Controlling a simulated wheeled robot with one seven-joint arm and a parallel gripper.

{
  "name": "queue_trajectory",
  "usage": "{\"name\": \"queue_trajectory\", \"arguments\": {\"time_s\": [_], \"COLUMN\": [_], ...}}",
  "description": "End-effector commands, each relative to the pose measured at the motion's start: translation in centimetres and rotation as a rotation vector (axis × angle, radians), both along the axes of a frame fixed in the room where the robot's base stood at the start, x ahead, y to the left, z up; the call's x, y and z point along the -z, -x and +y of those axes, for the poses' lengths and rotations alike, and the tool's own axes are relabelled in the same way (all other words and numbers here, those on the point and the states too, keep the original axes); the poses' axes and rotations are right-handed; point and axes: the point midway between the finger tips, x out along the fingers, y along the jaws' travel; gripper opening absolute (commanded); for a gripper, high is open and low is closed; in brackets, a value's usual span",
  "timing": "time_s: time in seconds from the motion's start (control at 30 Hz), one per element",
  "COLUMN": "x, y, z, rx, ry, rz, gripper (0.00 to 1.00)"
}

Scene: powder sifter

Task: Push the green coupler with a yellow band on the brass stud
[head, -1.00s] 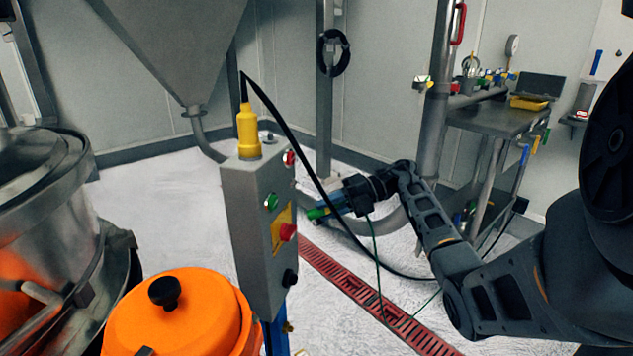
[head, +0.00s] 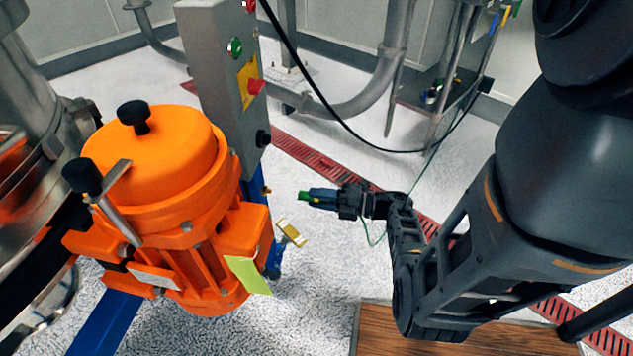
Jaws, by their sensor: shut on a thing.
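The green coupler (head: 304,196) shows as a small green end at the tip of my gripper (head: 328,197), which is shut on it and points left. A thin green wire loops down from the gripper and runs up to the right. A small brass piece, which looks like the brass stud (head: 267,190), sticks out from the blue post just left of the coupler. The coupler is apart from it, with a short gap in the picture. A brass plate-like fitting (head: 291,233) is lower, below the coupler.
An orange motor (head: 165,190) with black knobs and a yellow-green tag (head: 247,275) stands at left. A grey control box (head: 225,80) rises behind it. A black cable (head: 330,112) hangs behind my arm. A red floor grate (head: 310,157) and wooden platform (head: 375,330) lie below.

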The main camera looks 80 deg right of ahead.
Motion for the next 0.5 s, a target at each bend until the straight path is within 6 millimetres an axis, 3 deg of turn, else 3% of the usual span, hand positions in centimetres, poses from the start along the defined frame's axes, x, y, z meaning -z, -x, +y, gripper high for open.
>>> {"name": "queue_trajectory", "arguments": {"time_s": [0.5], "x": [0.1], "y": [-3.1], "z": [0.1], "rx": [-0.001], "ry": [0.001], "rz": [-0.001], "gripper": [0.0]}}
